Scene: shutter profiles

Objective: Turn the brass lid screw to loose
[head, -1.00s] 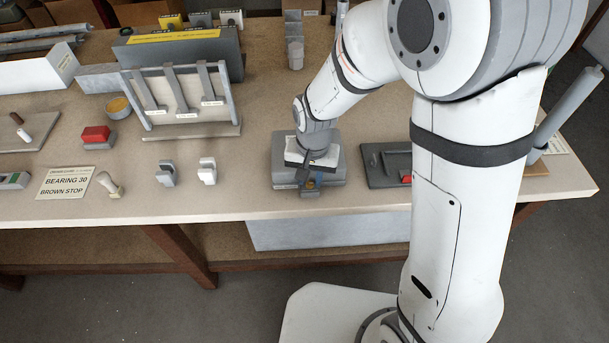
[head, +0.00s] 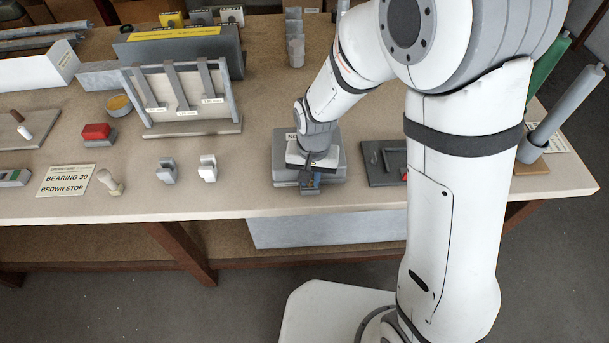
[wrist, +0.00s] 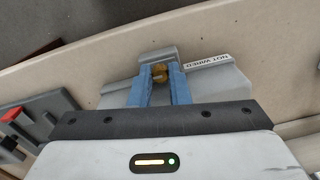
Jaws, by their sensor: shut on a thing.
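The brass lid screw (wrist: 160,72) shows in the wrist view between the blue fingertips of my gripper (wrist: 160,80). My gripper is shut on it. The screw sits on a grey box (wrist: 220,80) with a white label reading "NOT WIRED". In the head view the grey box (head: 338,172) stands near the front edge of the bench, and my gripper (head: 311,184) points down over its front part. My wrist hides much of the box and the screw there.
A dark grey fixture with a red part (head: 380,165) lies just right of the box. Two small grey and white clips (head: 207,168) and a card reading "BEARING 30 BROWN STOP" (head: 66,181) lie to the left. The bench front edge is close below my gripper.

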